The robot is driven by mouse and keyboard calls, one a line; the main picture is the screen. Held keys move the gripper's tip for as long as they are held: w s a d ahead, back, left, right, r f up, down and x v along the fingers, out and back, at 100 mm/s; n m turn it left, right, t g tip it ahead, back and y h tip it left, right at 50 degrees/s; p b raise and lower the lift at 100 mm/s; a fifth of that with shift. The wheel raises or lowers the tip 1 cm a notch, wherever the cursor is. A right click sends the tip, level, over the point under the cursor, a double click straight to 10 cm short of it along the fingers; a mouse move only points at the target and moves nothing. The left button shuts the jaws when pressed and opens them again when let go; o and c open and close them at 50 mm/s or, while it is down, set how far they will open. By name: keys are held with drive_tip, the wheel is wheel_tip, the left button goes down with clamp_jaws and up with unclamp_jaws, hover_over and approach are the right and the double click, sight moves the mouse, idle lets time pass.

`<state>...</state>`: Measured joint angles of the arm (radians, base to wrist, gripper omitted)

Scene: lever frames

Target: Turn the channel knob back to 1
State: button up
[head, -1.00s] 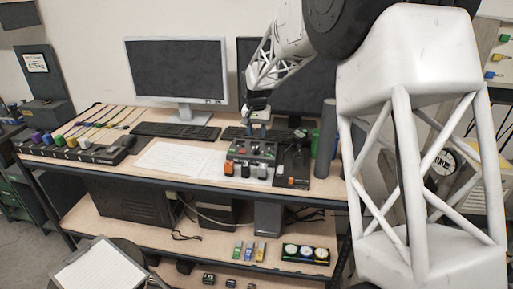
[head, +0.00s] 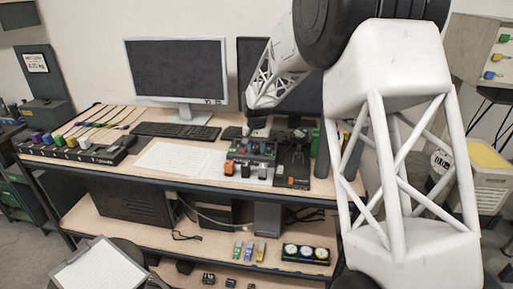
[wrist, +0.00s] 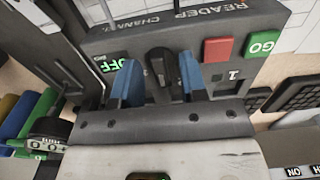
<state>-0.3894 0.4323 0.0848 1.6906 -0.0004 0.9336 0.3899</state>
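The channel knob (wrist: 160,66) is a dark knob on a grey panel (wrist: 120,40) lettered "READER" and "CHANNEL". My gripper (wrist: 158,80) has two blue fingers, one on each side of the knob, with visible gaps between them and it. The fingers are open. A green "OFF" (wrist: 122,66) shows left of the knob and a "1" (wrist: 233,75) right of it. I cannot tell which mark the knob points to. In the head view my gripper (head: 251,132) is low over the control panel (head: 262,158) on the desk; the knob cannot be made out there.
A red button (wrist: 217,49) and a green "GO" button (wrist: 262,43) sit beside the knob. A second dark device (head: 293,168) stands right of the panel. A monitor (head: 178,70), a keyboard (head: 175,131) and paper sheets (head: 180,162) lie to the left.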

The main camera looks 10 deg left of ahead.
clamp_jaws()
drive_tip(key=shift+n, duration=0.5)
drive_tip(key=n, duration=0.3)
drive_tip(key=shift+n, duration=2.5)
unclamp_jaws()
